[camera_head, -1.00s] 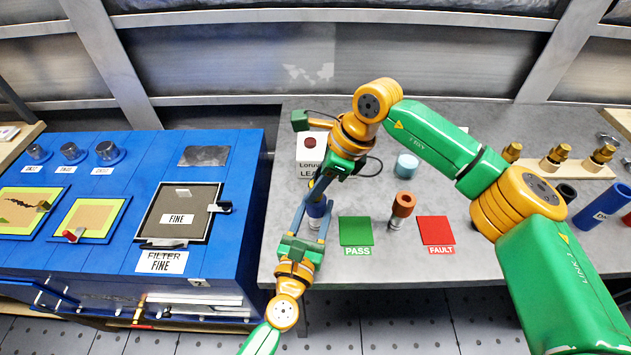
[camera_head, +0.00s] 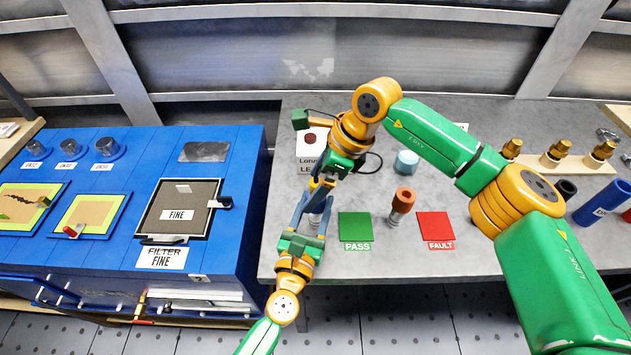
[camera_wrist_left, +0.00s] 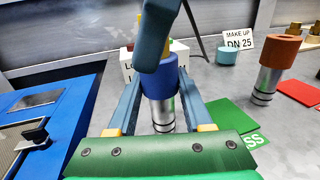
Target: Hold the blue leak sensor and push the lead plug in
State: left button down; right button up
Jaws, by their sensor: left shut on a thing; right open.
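The blue leak sensor (camera_wrist_left: 161,84), with a blue top and a silver body, stands upright near the table's front left in the wrist view. My left gripper (camera_head: 313,205) is shut on it, one finger on each side. The yellow lead plug (camera_wrist_left: 179,47) shows at the sensor's top, partly hidden by a dark finger of my right gripper; how deep it sits I cannot tell. In the head view the plug (camera_head: 314,184) is a small yellow patch. My right gripper (camera_head: 325,182) is open, just above the sensor by the plug.
The tester box (camera_head: 311,166) stands behind, with a black cable looping beside it. A green PASS pad (camera_head: 355,227), a red FAULT pad (camera_head: 435,227) and a copper-topped sensor (camera_head: 402,205) are to the right. A light-blue cylinder (camera_head: 406,163) stands farther back.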

jog(key=shift+r, duration=0.1)
jog(key=shift+r, duration=2.95)
pick_arm(q)
grip_release()
jog(key=v, duration=1.2)
